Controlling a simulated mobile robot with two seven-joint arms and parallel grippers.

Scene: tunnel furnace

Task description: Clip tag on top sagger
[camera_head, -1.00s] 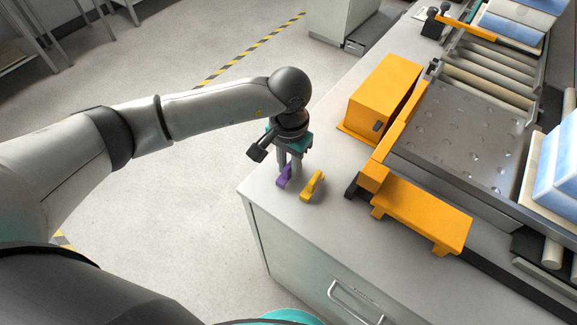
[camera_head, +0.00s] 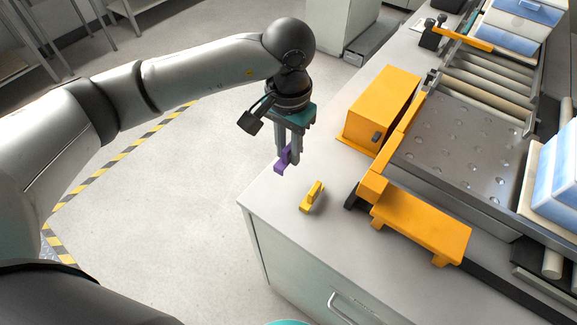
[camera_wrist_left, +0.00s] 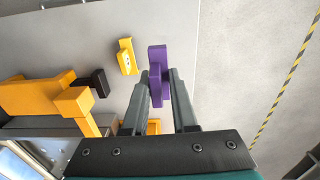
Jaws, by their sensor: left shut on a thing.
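My left gripper (camera_head: 284,158) is shut on a purple tag (camera_head: 281,164) and holds it above the near corner of the grey bench. In the left wrist view the purple tag (camera_wrist_left: 157,75) stands between the two fingertips of the gripper (camera_wrist_left: 160,88). A yellow tag (camera_head: 312,196) lies on the bench, right of the gripper and apart from it; it also shows in the left wrist view (camera_wrist_left: 127,57). Blue-and-white saggers (camera_head: 560,185) are stacked at the right edge, partly cut off. My right gripper is not in view.
An orange box (camera_head: 382,105) stands on the bench (camera_head: 290,225) beside the conveyor. An orange bracket (camera_head: 425,222) sits at the conveyor's near end. A perforated metal plate (camera_head: 465,140) and rollers (camera_head: 500,85) lead to more saggers (camera_head: 520,30) at the back.

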